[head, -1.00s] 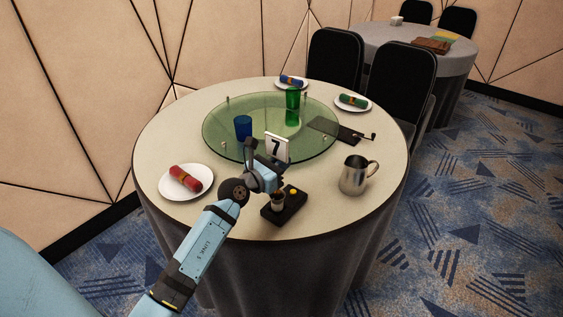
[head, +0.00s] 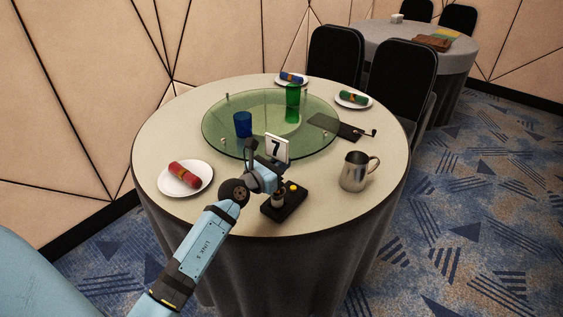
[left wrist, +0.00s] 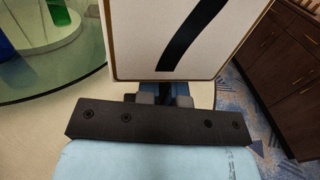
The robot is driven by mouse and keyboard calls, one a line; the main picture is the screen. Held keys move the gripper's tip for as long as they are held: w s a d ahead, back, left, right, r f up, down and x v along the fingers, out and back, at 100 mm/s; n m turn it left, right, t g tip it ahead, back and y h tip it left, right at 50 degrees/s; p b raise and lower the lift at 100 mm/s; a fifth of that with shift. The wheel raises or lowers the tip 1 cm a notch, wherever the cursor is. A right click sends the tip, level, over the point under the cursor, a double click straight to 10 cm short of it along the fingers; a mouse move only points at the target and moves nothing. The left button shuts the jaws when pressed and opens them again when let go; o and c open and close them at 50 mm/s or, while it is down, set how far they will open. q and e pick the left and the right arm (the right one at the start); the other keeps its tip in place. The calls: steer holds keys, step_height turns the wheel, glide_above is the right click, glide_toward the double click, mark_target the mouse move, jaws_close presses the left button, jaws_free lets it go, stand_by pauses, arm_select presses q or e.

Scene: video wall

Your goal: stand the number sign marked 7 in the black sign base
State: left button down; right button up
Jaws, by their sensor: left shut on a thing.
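The white number sign marked 7 (head: 278,147) is upright in my left gripper (head: 268,168), near the front of the round table. In the left wrist view the sign (left wrist: 185,38) fills the top middle, and my left gripper (left wrist: 164,99) is shut at its lower edge. The hand partly hides the base. My right gripper is not in view.
A green glass turntable (head: 215,132) holds a blue cup (head: 243,124) and a green cup (head: 292,100). A metal pitcher (head: 355,172) stands right of the base. A plate with a red roll (head: 185,174) is at left. A black flat board (head: 335,127) lies behind.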

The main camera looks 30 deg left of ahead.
arm_select(q)
steer(key=shift+f+b, duration=0.35)
steer(key=shift+f, duration=0.25)
steer(key=shift+f+b, duration=0.55)
steer(key=shift+f, duration=0.2)
steer(key=c, duration=1.2)
jaws_free()
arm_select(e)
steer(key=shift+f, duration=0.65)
arm_select(q)
steer(key=s+a, duration=0.1)
steer(key=s, duration=0.8)
steer(key=s+a, duration=0.1)
steer(key=s, duration=0.3)
steer(key=shift+s+a, duration=0.3)
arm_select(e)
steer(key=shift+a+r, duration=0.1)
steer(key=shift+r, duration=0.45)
